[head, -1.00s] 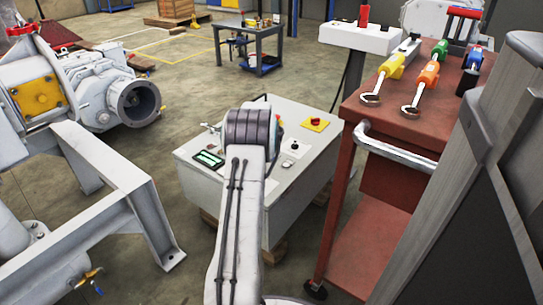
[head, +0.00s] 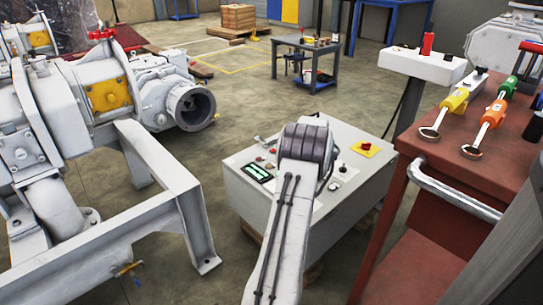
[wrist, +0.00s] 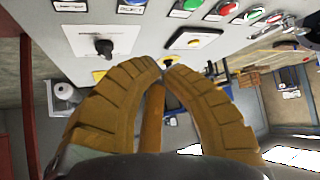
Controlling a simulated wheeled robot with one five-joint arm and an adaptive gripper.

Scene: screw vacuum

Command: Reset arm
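My arm (head: 290,200) reaches forward in the head view, over the near side of the white control cabinet (head: 245,200). Its end hides my gripper there. In the wrist view my gripper (wrist: 165,66) shows two tan, ridged fingers curving inward, with their tips together and no object visible between the tips. The cabinet's panel (wrist: 75,30) fills the top of the wrist view, close to the fingers, with a black rotary switch (wrist: 104,47) and several coloured buttons. I cannot tell whether the fingertips touch the panel.
A red tool cart (head: 425,150) with a metal handle (head: 450,192) and wrench-like tools stands at right. A large grey pump (head: 150,90) on a steel frame (head: 165,190) stands at left. A blue-grey workbench (head: 300,65) is behind. Floor between pump and workbench is open.

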